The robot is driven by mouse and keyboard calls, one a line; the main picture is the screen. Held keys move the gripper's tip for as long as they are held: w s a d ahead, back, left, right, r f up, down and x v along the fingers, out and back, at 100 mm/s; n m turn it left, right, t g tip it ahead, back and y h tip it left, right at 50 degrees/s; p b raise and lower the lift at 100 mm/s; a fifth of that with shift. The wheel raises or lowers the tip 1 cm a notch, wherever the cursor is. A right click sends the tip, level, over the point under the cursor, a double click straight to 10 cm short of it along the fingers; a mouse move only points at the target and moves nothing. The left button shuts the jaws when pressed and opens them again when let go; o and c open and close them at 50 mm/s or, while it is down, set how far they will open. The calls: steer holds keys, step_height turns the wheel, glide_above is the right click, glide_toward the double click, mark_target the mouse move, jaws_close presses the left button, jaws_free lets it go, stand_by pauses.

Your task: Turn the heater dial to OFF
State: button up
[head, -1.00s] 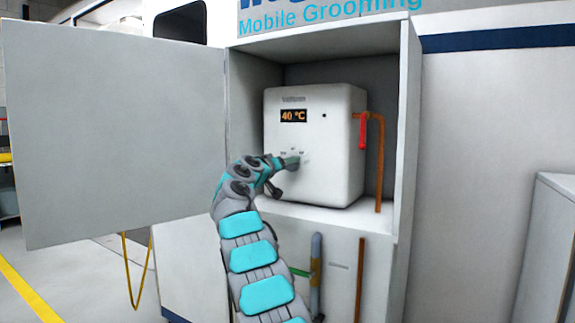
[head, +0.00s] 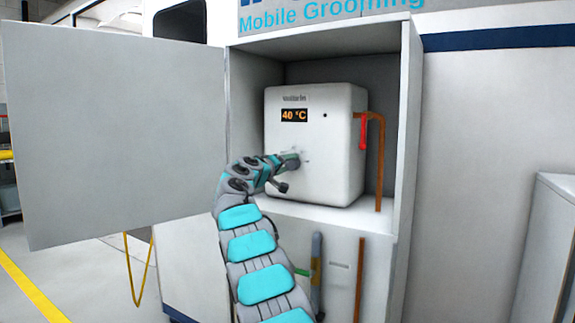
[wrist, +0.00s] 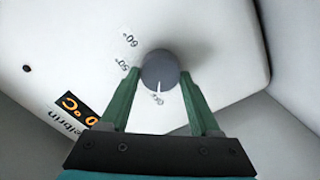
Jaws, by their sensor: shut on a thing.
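The heater (head: 315,180) is a white box inside an open cabinet, and its orange display (head: 294,115) reads 40 °C. Its round grey dial (wrist: 159,69) shows in the wrist view with a white pointer line at its lower edge. Marks for 50° and 60° (wrist: 130,41) are printed to the dial's left in that view; a small mark by the pointer is too blurred to read. My gripper (wrist: 160,76) has its green fingers on both sides of the dial, shut on it. In the head view my gripper (head: 291,162) touches the heater front and hides the dial.
The cabinet door (head: 115,135) stands open to the left. A copper pipe with a red lever (head: 363,132) runs down the heater's right side. The cabinet's right wall (head: 408,130) bounds the space. More pipes show below the shelf.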

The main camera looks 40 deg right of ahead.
steer(key=o, duration=1.4)
steer(key=shift+c, duration=0.2)
steer(key=shift+a, duration=0.1)
steer(key=b+v, duration=0.1)
steer(key=v, duration=0.6)
steer(key=shift+a+b, duration=0.25)
steer(key=shift+b, duration=0.15)
steer(key=shift+s, duration=0.1)
